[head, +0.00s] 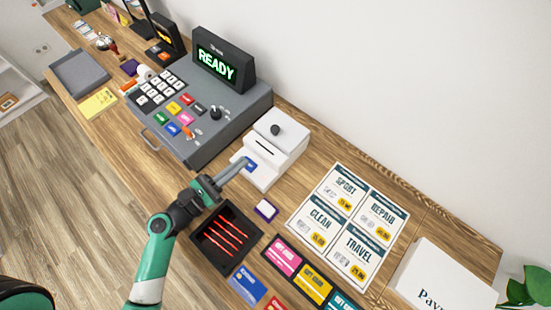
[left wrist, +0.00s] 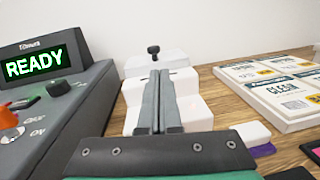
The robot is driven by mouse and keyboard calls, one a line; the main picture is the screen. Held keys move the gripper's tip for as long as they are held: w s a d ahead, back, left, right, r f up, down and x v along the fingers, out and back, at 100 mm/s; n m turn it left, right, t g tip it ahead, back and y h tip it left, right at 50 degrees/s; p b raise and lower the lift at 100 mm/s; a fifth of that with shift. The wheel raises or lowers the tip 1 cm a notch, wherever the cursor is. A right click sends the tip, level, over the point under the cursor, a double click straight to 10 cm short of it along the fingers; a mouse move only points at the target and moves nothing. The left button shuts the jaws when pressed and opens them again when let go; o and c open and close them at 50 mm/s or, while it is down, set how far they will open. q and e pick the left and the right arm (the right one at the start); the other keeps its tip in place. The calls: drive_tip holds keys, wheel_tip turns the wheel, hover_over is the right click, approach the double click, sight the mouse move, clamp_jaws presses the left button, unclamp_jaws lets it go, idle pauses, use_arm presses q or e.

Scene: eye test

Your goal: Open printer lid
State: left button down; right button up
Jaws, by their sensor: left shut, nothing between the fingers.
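The white printer (head: 262,178) stands on the wooden counter, right of the cash register. Its lid (head: 281,122) carries a black knob (head: 275,130) and looks closed; a dark slot lies in front of it. My left gripper (head: 243,164) is shut and empty, its tips over the front of the printer near a blue button (head: 251,168). In the left wrist view the shut fingers (left wrist: 160,75) point toward the printer (left wrist: 190,108), with the black knob (left wrist: 153,50) beyond the tips. The fingers hide the printer's middle; contact cannot be told. My right gripper is not in view.
The grey cash register (head: 225,105) with a READY display (head: 216,64) stands left of the printer. A price board (head: 348,222) lies to the right. A black scanner pad (head: 226,238), a small white and purple block (head: 266,210) and cards (head: 312,282) lie in front.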

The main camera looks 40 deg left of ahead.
sight(263, 147)
use_arm(q)
drive_tip(key=w, duration=0.6)
drive_tip(key=w+a, duration=0.1)
drive_tip(key=w, duration=0.3)
drive_tip(key=shift+f+p, duration=0.2)
drive_tip(key=shift+p, duration=0.1)
drive_tip(key=shift+s, duration=0.1)
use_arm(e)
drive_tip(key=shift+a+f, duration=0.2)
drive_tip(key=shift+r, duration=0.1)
